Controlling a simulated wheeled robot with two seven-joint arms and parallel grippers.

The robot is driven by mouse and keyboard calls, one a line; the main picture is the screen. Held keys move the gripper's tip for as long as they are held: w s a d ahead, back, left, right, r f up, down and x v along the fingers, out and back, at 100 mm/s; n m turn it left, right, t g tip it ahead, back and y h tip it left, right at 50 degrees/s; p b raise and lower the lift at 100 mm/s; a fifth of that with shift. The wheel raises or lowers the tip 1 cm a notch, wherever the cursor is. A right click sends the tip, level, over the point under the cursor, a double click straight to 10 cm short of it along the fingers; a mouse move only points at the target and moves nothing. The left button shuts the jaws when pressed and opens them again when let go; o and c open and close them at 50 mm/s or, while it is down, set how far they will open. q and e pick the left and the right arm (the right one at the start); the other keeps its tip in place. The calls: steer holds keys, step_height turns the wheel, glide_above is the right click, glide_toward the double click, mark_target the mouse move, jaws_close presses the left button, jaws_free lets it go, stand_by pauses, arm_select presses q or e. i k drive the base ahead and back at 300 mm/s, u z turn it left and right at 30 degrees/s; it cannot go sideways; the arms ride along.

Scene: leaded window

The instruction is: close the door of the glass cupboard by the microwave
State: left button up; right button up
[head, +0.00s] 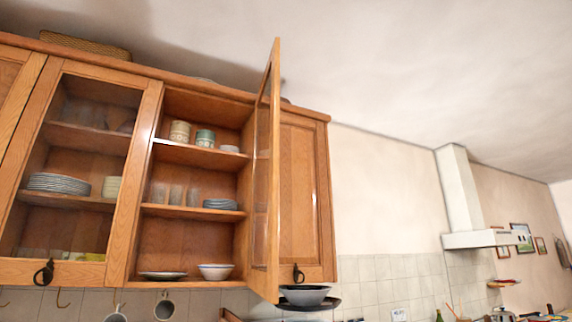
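The wooden wall cupboard (322,118) fills the left half of the head view. Its middle section stands open. The glass-paned door (275,170) of that section is hinged on the right and swung out towards me, seen nearly edge-on. Inside, the shelves (190,213) hold patterned cups (205,138), glasses (175,195), stacked plates (220,204) and a white bowl (215,271). No microwave can be made out in this view. Neither of my grippers is in view.
A shut glass door (83,165) is on the left and a shut solid door (298,195) on the right. Mugs (164,307) hang below. A bowl (304,295) sits under the right end. A white range hood (462,200) stands further right. The wall between is clear.

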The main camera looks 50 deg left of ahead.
mark_target(263, 281)
steer(key=u, duration=0.25)
steer(key=i, duration=1.1)
steer(key=u, duration=1.45)
steer(key=i, duration=0.8)
steer(key=u, duration=0.85)
